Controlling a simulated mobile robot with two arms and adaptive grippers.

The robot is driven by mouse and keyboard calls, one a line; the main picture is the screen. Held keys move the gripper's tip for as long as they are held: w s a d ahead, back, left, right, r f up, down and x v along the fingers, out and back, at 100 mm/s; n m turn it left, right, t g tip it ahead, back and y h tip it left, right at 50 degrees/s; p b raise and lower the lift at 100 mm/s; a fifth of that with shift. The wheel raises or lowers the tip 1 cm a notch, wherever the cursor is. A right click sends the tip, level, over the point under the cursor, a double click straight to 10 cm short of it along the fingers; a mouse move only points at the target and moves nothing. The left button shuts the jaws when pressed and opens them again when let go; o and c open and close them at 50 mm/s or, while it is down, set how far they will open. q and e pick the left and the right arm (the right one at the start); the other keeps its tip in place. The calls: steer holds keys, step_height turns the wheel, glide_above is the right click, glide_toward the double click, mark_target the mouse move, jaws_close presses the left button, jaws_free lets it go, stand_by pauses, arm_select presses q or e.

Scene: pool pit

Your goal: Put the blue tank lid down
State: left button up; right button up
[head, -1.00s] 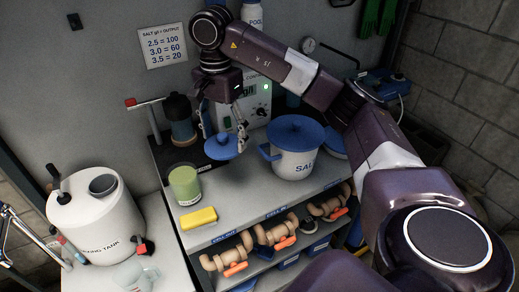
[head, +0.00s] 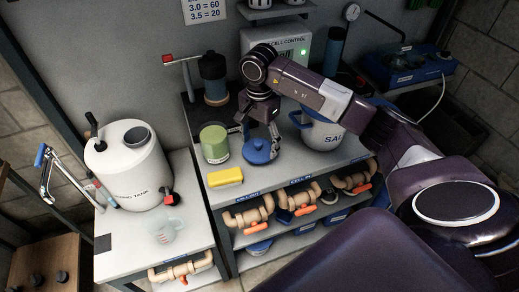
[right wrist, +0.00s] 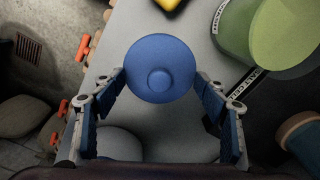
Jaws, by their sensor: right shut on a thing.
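The blue tank lid (head: 260,152) is a round disc with a small knob, low over the grey bench top, between the green jar and the salt bucket. I cannot tell whether it touches the bench. My right gripper (head: 258,135) reaches down from above and is shut on the lid. In the right wrist view, the blue lid (right wrist: 160,68) lies between the two fingertips (right wrist: 160,80), knob towards the camera. The white dosing tank (head: 128,172) stands on the lower left bench, with a round dark opening on top. My left gripper is not in view.
The green jar (head: 214,143) stands just left of the lid, and a yellow sponge (head: 225,177) lies in front of the jar. The white salt bucket (head: 322,135) is close on the right. A clear jug (head: 163,231) stands on the left bench. Pipe valves (head: 250,216) sit below the bench edge.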

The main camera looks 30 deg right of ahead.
mark_target(259, 152)
step_height(259, 152, down, 3)
steer(key=shift+s+f+p, duration=0.1)
steer(key=shift+f+p, duration=0.1)
steer(key=shift+p, duration=0.3)
steer(key=shift+f, duration=0.35)
steer(key=shift+f, duration=0.2)
steer(key=o, duration=1.1)
steer(key=shift+o, duration=0.2)
steer(key=shift+r, duration=0.1)
